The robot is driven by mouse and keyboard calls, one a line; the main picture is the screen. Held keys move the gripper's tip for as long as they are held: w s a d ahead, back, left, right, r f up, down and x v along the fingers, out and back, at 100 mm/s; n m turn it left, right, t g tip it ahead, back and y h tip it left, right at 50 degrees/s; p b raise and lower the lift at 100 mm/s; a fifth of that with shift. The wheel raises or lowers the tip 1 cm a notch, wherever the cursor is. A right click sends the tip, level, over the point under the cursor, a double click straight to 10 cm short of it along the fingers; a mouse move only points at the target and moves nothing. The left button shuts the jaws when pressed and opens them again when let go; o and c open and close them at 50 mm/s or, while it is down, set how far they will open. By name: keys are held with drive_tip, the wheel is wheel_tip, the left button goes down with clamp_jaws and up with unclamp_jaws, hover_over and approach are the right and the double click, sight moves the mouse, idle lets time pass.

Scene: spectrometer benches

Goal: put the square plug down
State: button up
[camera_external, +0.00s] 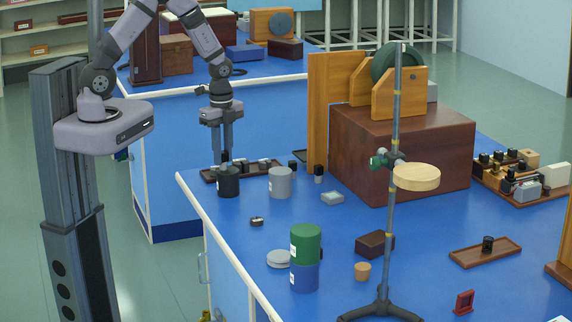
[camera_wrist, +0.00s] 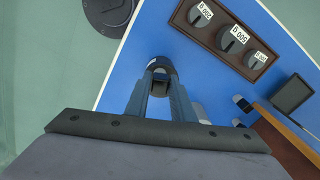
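My gripper (camera_external: 224,166) points straight down at the far left of the front bench, at a black labelled jar (camera_external: 228,182). In the wrist view its two fingers (camera_wrist: 160,88) are apart, with a dark round shape (camera_wrist: 160,64) at their tips, probably the jar. A small pale-grey patch shows between the tips; I cannot tell whether it is the square plug in the grip or part of the jar. No square plug can be made out with certainty. Small dark pieces (camera_external: 293,166) (camera_external: 318,174) stand to the right, and another (camera_external: 256,221) lies nearer the front.
Further right are a large brown box (camera_external: 375,150) and a tall stand (camera_external: 392,230). The bench's white left edge (camera_external: 215,225) is close. Blue surface is free in front.

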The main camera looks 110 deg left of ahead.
sight(223, 152)
drive_tip(key=shift+o, duration=1.1)
drive_tip(key=shift+r, duration=0.15)
wheel_tip(223, 152, up, 12)
drive_tip(key=b, duration=0.3)
drive_tip(key=s+d+f+n, duration=0.1)
drive_tip(key=d+f+n, duration=0.1)
drive_tip(key=d, duration=1.1)
drive_tip(key=s+d+f+n, duration=0.1)
drive_tip(key=d+f+n, duration=0.1)
drive_tip(key=d, duration=1.1)
drive_tip(key=shift+s+n, duration=0.3)
